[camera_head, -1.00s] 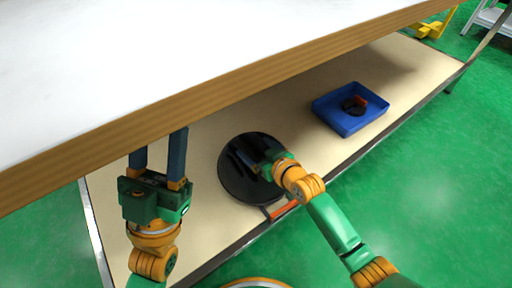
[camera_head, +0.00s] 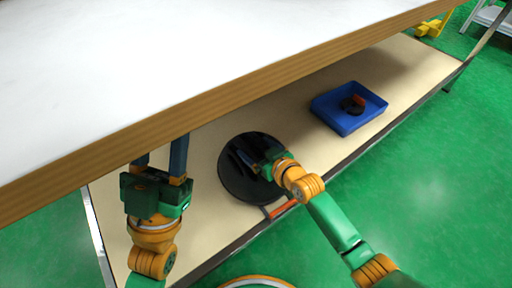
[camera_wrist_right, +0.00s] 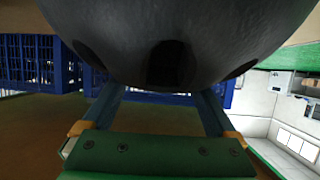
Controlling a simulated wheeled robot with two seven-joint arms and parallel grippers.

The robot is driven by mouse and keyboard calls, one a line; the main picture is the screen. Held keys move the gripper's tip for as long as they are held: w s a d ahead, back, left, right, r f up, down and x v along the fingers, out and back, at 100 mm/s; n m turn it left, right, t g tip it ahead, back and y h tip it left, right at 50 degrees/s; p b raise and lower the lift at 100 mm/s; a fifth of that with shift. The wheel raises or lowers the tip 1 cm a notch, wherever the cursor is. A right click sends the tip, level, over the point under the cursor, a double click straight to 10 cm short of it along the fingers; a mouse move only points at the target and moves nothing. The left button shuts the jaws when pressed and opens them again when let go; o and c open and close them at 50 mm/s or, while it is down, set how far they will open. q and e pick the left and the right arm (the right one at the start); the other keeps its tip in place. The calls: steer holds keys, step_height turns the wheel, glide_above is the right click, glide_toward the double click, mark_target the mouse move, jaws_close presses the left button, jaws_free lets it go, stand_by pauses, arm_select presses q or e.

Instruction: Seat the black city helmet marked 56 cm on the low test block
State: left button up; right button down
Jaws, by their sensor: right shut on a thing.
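A black rounded helmet (camera_head: 236,182) is over the lower shelf in the head view. Its dark shell with vent openings fills the top of the right wrist view (camera_wrist_right: 230,45). No size mark is readable. My right gripper (camera_head: 256,160) is shut on the helmet, and its two fingers reach its edge in the wrist view (camera_wrist_right: 160,97). I cannot tell whether the helmet touches anything beneath it. My left gripper (camera_head: 160,157) is open and empty, its fingertips partly hidden by the upper table edge. I cannot make out the low test block.
The white upper tabletop (camera_head: 150,70) with its wooden edge overhangs the beige lower shelf (camera_head: 205,225). A blue tray (camera_head: 345,123) holding a black and orange item stands right of the helmet. An orange-red piece (camera_head: 284,209) is at the shelf's front edge.

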steer(key=shift+f+b, duration=0.4)
steer(key=shift+f, duration=0.1)
jaws_free()
stand_by(0.3)
steer(key=shift+r+p, duration=1.1)
steer(key=shift+p, duration=0.15)
